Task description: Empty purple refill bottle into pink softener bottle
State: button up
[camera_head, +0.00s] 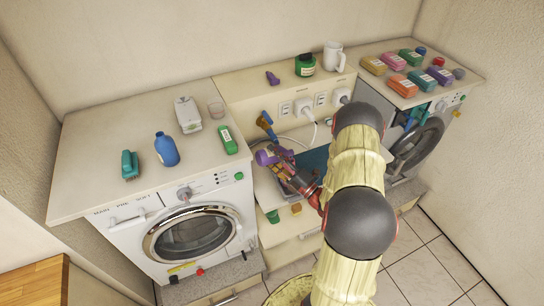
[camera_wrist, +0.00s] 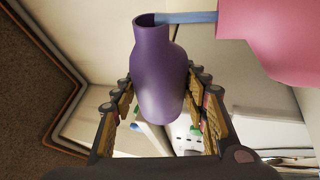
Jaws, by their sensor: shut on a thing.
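My gripper (camera_head: 284,166) is shut on the purple refill bottle (camera_head: 264,157) over the low middle counter, with the bottle tipped on its side in the head view. In the wrist view the purple bottle (camera_wrist: 158,75) sits between the two fingers, its open mouth at the top. A narrow blue strip, apparently a liquid stream, runs from that mouth to the pink softener bottle (camera_wrist: 285,40) at the top right. The two bottles appear apart there. The pink bottle's opening is out of the wrist view, and I cannot make the bottle out clearly in the head view.
A washing machine (camera_head: 193,235) stands left, its top holding a blue bottle (camera_head: 166,149), a white container (camera_head: 187,114) and a green box (camera_head: 227,139). Plugs (camera_head: 303,108) and cables lie behind my gripper. A green jar (camera_head: 305,65) and white mug (camera_head: 334,56) stand on the ledge.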

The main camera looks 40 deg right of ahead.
jog(key=shift+d+r+m+t+h+p, duration=0.1)
jog(key=shift+r+m+t+h+p, duration=0.15)
jog(key=shift+m+p, duration=0.25)
jog(key=shift+r+m+t+h+p, duration=0.15)
jog(key=shift+m+h+p, duration=0.1)
jog(key=shift+m, duration=0.45)
dwell(6.8)
